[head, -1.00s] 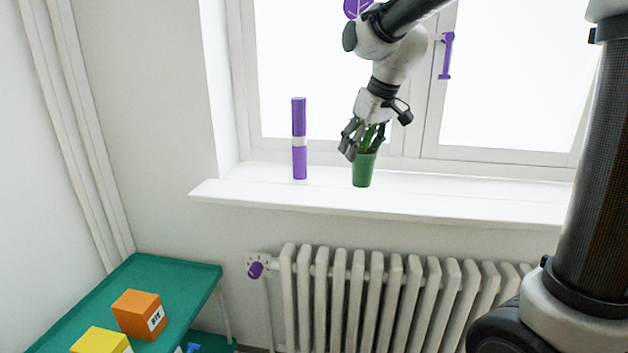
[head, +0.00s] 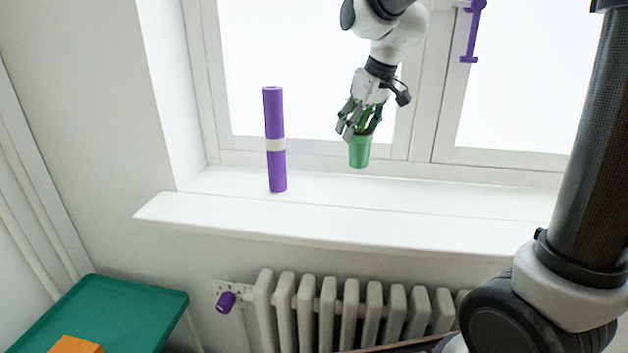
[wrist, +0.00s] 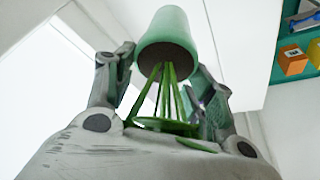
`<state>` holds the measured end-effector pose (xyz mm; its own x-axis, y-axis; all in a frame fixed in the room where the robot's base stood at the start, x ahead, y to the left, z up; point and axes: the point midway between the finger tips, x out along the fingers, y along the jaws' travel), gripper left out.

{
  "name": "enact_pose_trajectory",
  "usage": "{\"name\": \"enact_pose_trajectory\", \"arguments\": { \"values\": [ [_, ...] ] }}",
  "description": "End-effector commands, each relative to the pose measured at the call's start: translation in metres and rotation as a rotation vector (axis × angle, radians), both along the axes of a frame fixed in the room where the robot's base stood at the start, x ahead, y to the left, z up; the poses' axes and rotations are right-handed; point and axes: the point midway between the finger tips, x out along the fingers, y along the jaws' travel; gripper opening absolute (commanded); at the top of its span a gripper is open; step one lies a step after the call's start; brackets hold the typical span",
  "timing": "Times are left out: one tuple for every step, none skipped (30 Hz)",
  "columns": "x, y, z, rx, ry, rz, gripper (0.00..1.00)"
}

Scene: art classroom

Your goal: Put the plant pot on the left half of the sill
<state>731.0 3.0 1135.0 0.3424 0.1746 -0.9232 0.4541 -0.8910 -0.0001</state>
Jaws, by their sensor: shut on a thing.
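The green plant pot (head: 359,153) hangs in my gripper (head: 358,122) above the white window sill (head: 350,210). In the head view there is a gap between the pot's base and the sill. The wrist view also shows the pot (wrist: 168,38), its dark soil and its green stems between the fingers of my gripper (wrist: 165,85). The fingers are shut around the plant, just over the rim. The purple roll (head: 275,140) with a pale band stands upright on the sill, left of the pot and apart from it.
A white radiator (head: 348,310) with a purple valve knob (head: 226,302) is below the sill. A green cart (head: 120,310) with an orange box (head: 75,345) stands at lower left. A purple window handle (head: 471,32) is at upper right. The sill right of the roll is clear.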

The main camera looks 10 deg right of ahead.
Motion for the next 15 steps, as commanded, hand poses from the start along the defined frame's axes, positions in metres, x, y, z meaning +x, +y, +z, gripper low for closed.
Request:
{"name": "enact_pose_trajectory", "arguments": {
  "values": [
    [-0.001, 0.000, -0.011, -0.001, 0.005, -0.001, 0.21],
    [-0.001, 0.000, -0.018, -0.001, 0.005, 0.000, 0.21],
    [-0.001, 0.000, -0.026, -0.001, 0.004, 0.000, 0.21],
    [-0.001, 0.000, -0.032, -0.002, 0.006, 0.000, 0.21],
    [-0.001, 0.000, -0.037, -0.001, 0.004, 0.000, 0.21],
    [-0.001, 0.000, -0.042, -0.002, 0.004, 0.000, 0.21],
    [-0.001, 0.000, -0.046, -0.001, 0.003, 0.000, 0.21],
    [-0.001, 0.000, -0.048, -0.001, 0.003, 0.000, 0.21],
    [0.000, 0.000, -0.052, -0.001, 0.003, 0.000, 0.21],
    [0.000, 0.000, -0.055, -0.001, 0.002, 0.000, 0.21],
    [0.000, 0.000, -0.059, -0.001, 0.003, 0.000, 0.21],
    [-0.001, 0.000, -0.066, -0.002, 0.004, 0.000, 0.21],
    [-0.001, 0.000, -0.071, -0.002, 0.004, 0.000, 0.21],
    [-0.001, 0.000, -0.075, -0.001, 0.004, 0.000, 0.21],
    [0.000, 0.000, -0.081, -0.001, 0.003, 0.000, 0.21]
  ]
}}
